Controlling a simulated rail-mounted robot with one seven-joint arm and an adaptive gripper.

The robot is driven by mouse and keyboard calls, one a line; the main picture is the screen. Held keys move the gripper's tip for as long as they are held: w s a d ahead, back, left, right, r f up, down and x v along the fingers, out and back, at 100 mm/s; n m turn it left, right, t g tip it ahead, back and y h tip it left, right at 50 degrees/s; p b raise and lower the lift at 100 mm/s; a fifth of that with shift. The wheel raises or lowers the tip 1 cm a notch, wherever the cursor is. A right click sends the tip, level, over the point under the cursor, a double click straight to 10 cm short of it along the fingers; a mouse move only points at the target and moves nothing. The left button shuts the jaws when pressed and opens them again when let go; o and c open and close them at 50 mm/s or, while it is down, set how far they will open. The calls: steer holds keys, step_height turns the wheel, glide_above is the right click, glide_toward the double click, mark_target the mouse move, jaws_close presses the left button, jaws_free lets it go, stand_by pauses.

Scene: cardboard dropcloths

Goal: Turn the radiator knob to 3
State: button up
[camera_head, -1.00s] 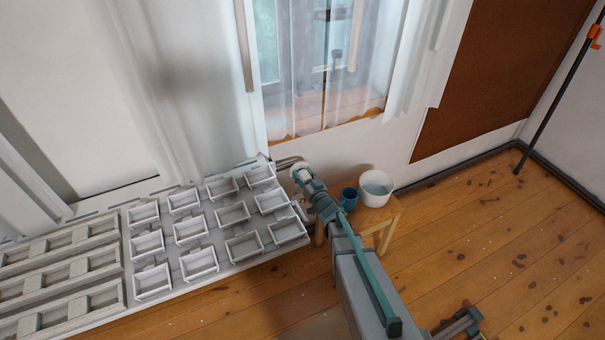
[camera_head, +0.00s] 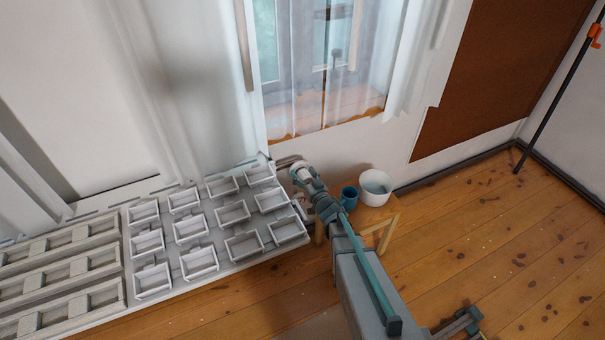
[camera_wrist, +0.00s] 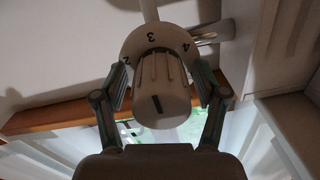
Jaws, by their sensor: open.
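The radiator knob (camera_wrist: 160,82) is white and ribbed, with a dark line on its end face. In the wrist view, a white collar behind it shows the numbers 2, 3 and 4, with 3 near the top. The dark line is nearly upright, roughly below the 3. My gripper (camera_wrist: 161,86) is open, with one finger on each side of the knob; I cannot tell whether either finger touches it. In the head view, my gripper (camera_head: 304,179) is at the pipe end by the window, and largely hides the knob.
A white slatted unit with several open boxes (camera_head: 232,212) stands left of my gripper. A small wooden stool (camera_head: 392,218) to the right bears a blue mug (camera_head: 349,195) and a white pot (camera_head: 375,187), close to my arm.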

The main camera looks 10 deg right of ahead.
steer(key=v, duration=1.1)
steer(key=shift+s, duration=0.25)
steer(key=shift+d, duration=0.1)
steer(key=s+d+f+m+g+h, duration=0.25)
steer(key=d+f+g+h, duration=0.4)
steer(key=f, duration=0.45)
steer(key=s+d+f+g, duration=0.2)
steer(key=s+f+g, duration=0.5)
steer(key=s, duration=0.5)
steer(key=s+a+f+g+p, duration=0.1)
steer(key=s+a+g, duration=0.2)
steer(key=s, duration=0.7)
steer(key=s+a+n+g+y+p, duration=0.1)
steer(key=s+a+g, duration=0.3)
steer(key=s, duration=0.6)
steer(key=s+a+f+g+y, duration=0.1)
steer(key=s+a+g, duration=0.2)
steer(key=s, duration=0.7)
steer(key=shift+s+a+f+n+g+p, duration=0.25)
steer(key=shift+a+f+n+g+p, duration=0.15)
steer(key=shift+a, duration=0.35)
